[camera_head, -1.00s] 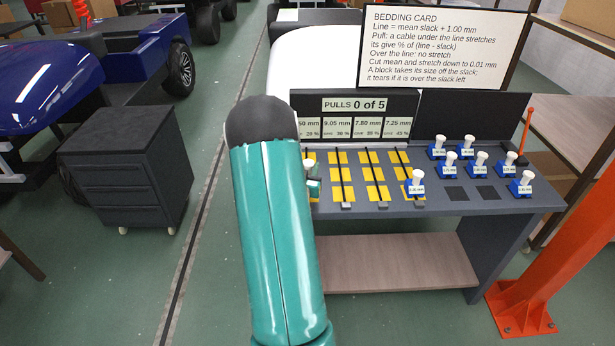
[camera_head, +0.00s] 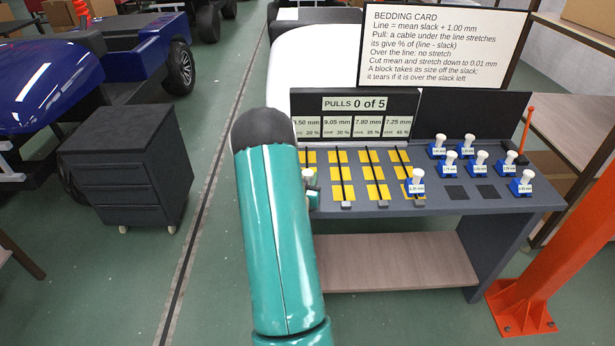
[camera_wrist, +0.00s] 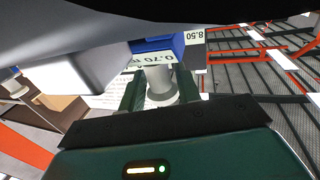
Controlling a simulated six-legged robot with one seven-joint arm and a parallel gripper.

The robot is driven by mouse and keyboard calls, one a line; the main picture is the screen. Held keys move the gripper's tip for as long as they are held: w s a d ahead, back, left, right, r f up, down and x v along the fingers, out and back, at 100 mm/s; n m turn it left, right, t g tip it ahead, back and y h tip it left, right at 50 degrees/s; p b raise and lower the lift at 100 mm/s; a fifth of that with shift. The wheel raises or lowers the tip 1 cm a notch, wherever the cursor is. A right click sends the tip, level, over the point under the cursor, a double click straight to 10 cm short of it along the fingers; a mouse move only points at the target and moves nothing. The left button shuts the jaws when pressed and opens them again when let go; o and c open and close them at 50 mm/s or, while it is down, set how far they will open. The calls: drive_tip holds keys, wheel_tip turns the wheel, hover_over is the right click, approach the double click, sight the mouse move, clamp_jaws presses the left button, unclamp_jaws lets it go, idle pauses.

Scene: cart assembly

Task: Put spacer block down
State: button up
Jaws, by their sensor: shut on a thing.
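In the wrist view my gripper (camera_wrist: 160,92) is shut on the white knob of a blue spacer block (camera_wrist: 160,44), whose white label reads about 0.70 mm. In the head view my gripper (camera_head: 312,190) shows only partly at the bench's left side, by the left yellow pads, mostly hidden behind my teal arm. I cannot tell whether the block's underside touches anything. Another spacer block (camera_head: 416,188) stands upright on the right-hand cable column. Several more blue blocks with white knobs, such as this one (camera_head: 479,169), stand on the bench's right part.
The bench (camera_head: 345,207) has rows of yellow pads (camera_head: 374,173) crossed by black cables. A panel reads PULLS 0 of 5 (camera_head: 354,104). An orange lever (camera_head: 527,132) and orange post (camera_head: 560,250) are at the right.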

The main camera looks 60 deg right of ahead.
drive_tip(key=o, duration=1)
drive_tip(key=shift+o, duration=0.2)
drive_tip(key=shift+r, duration=0.65)
drive_tip(key=v, duration=1.2)
